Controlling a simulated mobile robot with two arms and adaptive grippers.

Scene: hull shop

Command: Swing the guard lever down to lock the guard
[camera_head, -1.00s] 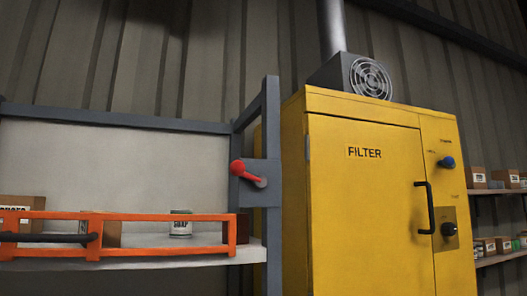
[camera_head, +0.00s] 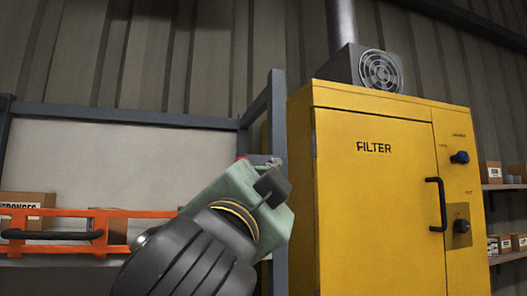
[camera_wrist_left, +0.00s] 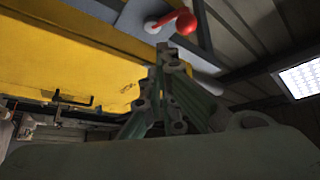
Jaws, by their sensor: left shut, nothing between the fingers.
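The guard lever is mostly hidden behind my left gripper in the head view, where only a bit of its red part (camera_head: 241,158) shows. In the left wrist view the lever's red knob (camera_wrist_left: 187,23) and pale round pivot (camera_wrist_left: 151,27) show just beyond the fingertips. My left gripper (camera_head: 275,173) is raised in front of the lever's post. Its fingers (camera_wrist_left: 166,55) are together and empty. I cannot tell whether they touch the lever. The orange guard (camera_head: 100,231) lies across the shelf front, its right end hidden by my arm. My right gripper is not in view.
The yellow filter cabinet (camera_head: 375,220) stands close to the right of the grey frame post (camera_head: 278,110), with a black handle (camera_head: 441,205) sticking out. A cardboard box (camera_head: 28,200) sits behind the guard. Shelves with small boxes (camera_head: 491,172) are at the far right.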

